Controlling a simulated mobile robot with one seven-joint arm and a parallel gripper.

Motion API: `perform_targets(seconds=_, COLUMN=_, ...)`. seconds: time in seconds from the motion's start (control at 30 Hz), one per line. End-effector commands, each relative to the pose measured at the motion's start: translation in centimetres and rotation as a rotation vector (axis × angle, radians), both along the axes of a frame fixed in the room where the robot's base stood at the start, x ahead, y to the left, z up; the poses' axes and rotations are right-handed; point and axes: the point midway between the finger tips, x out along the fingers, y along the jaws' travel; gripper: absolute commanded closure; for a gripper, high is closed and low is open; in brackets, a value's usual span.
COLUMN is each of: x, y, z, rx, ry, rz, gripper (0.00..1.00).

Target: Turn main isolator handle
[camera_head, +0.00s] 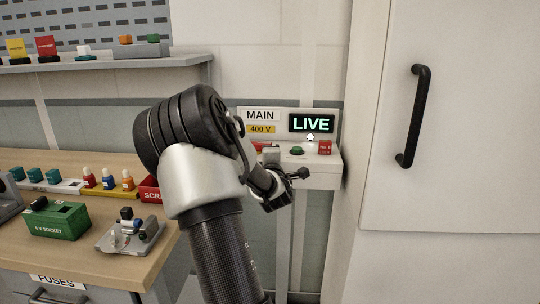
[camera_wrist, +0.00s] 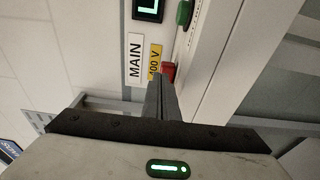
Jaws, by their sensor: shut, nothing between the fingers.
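The isolator unit (camera_head: 324,172) is a pale box against the wall, under a MAIN label (camera_head: 261,115) and a lit green LIVE sign (camera_head: 312,123). My gripper (camera_wrist: 162,84) is shut and empty, close to the red part. I cannot tell whether they touch. The handle's angle is hidden.
A green button (camera_head: 297,151), a white lamp (camera_head: 310,137) and a red block (camera_head: 325,147) are on the unit. A tall cabinet with a black handle (camera_head: 413,116) stands right. A workbench (camera_head: 95,262) with a green box (camera_head: 56,221) and a shelf (camera_head: 130,64) are left.

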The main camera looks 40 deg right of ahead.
Motion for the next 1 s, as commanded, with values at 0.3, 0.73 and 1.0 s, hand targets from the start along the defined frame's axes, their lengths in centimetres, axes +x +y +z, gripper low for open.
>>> perform_targets(seconds=0.3, x=-5.6, y=-3.1, z=-0.1, rx=0.003, ry=0.003, rz=-0.002, gripper=1.00)
perform_targets(seconds=0.73, x=-8.6, y=-4.7, z=-0.2, rx=0.003, ry=0.002, rz=0.005, gripper=1.00)
perform_targets(seconds=1.0, x=-8.5, y=-4.6, z=-0.2, rx=0.003, ry=0.002, rz=0.005, gripper=1.00)
